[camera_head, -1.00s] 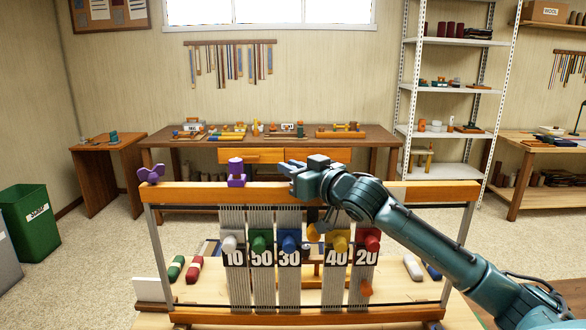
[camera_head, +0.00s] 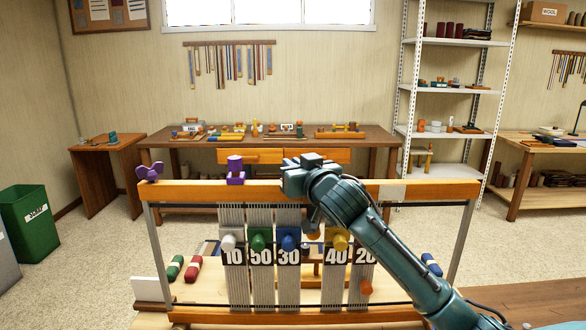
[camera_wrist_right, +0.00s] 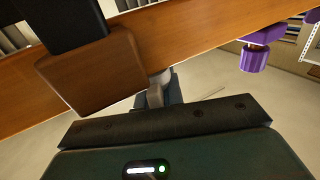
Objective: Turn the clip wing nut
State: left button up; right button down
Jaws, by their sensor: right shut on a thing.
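My right gripper (camera_head: 296,181) is at the loom's wooden top beam (camera_head: 430,190), right of the middle purple piece. In the right wrist view it is shut on a small grey part (camera_wrist_right: 156,94) below the beam, which looks like the clip wing nut. The part is mostly hidden, and its turn angle cannot be told. A purple piece (camera_head: 235,172) stands on the beam and also shows in the right wrist view (camera_wrist_right: 255,55). My left gripper is not in view.
A purple winged piece (camera_head: 149,174) sits at the beam's left end. Coloured knobs, such as the green one (camera_head: 259,239), and number plates hang over the warp threads below. My right forearm covers the beam's right-centre part. A workbench (camera_head: 380,140) stands behind.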

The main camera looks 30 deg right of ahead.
jog(key=shift+s+d+m+g+h, duration=0.1)
jog(key=shift+m+g+h, duration=0.3)
jog(key=shift+m+h, duration=0.55)
jog(key=shift+w+d+m+g+h, duration=0.1)
jog(key=shift+m+g+h, duration=0.4)
jog(key=shift+h, duration=0.75)
jog(key=shift+s+d+m+g+h, duration=0.1)
jog(key=shift+m+g+h, duration=0.2)
jog(key=shift+m+h, duration=0.7)
jog(key=shift+d+h, duration=0.1)
jog(key=shift+h, duration=0.3)
jog(key=c, duration=1.5)
grip_release()
jog(key=b+v, duration=0.2)
jog(key=v, duration=1.1)
jog(key=shift+s+r+b, duration=0.1)
jog(key=shift+r+b, duration=0.05)
jog(key=shift+b, duration=0.2)
